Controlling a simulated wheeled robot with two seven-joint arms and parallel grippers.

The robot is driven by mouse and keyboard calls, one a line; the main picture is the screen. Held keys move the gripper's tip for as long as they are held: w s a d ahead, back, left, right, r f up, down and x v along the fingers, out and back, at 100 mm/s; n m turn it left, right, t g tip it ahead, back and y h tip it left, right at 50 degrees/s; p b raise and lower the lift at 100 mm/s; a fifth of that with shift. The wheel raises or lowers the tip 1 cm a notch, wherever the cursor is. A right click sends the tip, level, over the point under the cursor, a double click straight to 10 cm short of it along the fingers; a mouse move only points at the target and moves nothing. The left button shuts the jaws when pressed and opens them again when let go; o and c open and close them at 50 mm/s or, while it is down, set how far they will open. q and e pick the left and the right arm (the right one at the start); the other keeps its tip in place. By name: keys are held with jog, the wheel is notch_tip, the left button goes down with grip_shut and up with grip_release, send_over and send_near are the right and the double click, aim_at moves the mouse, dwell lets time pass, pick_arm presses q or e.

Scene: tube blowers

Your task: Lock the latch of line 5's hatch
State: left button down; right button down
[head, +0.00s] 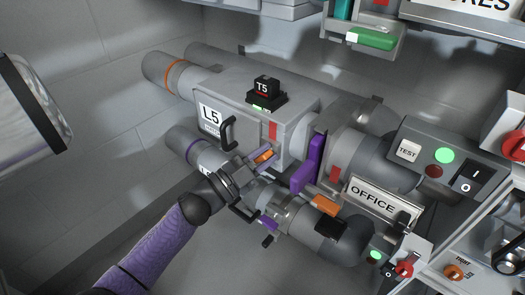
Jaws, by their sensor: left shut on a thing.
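Line 5's grey housing carries an "L5" label and a hatch (235,117) with a black handle (229,131). The hatch looks flush against the housing. Its latch (263,157), with an orange part, sits at the hatch's lower edge. My left gripper (236,178) comes up from below and is shut just under the hatch, at the latch's lower left. It appears to hold the latch's lever; the fingers hide the contact and the lever's exact angle. My right gripper is not in view.
A lower pipe line close below has its own black handle (241,211) and a purple latch part (269,222). A purple plate (316,157) stands right of the housing. An "OFFICE" sign (373,199) and a "TEST" control box (428,160) are further right.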

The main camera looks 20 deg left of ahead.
pick_arm(q)
jog(key=m+g, duration=0.1)
jog(key=m, duration=0.2)
jog(key=shift+d+f+p, duration=0.1)
jog(key=shift+p, duration=0.3)
jog(key=m+g+p, duration=0.1)
jog(key=m, duration=0.2)
jog(key=shift+s+f+g, duration=0.1)
jog(key=shift+g, duration=0.2)
jog(key=m, duration=0.1)
jog(key=m+g+p, duration=0.1)
jog(key=m, duration=0.1)
jog(key=shift+d+f, duration=0.1)
jog(key=shift+f, duration=0.1)
jog(key=shift+f+m, duration=0.15)
jog(key=shift+m, duration=0.35)
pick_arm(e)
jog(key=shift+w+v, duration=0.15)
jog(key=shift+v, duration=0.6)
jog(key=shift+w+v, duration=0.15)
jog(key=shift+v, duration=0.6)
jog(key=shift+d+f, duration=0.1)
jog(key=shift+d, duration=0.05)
pick_arm(q)
jog(key=c, duration=0.6)
grip_release()
jog(key=shift+c, duration=0.2)
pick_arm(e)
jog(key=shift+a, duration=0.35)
